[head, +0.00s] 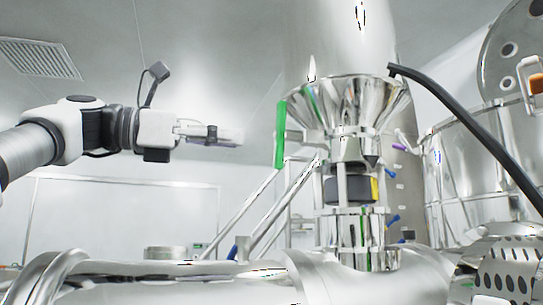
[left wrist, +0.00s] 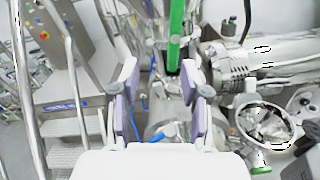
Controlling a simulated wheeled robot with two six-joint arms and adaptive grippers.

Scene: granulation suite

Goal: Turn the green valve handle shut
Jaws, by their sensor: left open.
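The green valve handle (head: 281,134) hangs upright at the left side of the steel funnel (head: 345,100) in the head view. In the left wrist view the green handle (left wrist: 175,32) shows at the top centre, beyond the fingertips. My left gripper (head: 240,138) is to the left of the handle, pointing right at it, with a gap between. In the left wrist view my left gripper (left wrist: 165,80) is open and empty, its two fingers apart with the lower end of the handle in line between them. My right gripper is not in view.
A black hose (head: 470,115) crosses the right side in front of a large steel vessel (head: 465,170). Steel stair rails (head: 262,205) rise behind the handle. A big horizontal steel pipe (head: 180,280) fills the bottom. The space around my left gripper looks clear.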

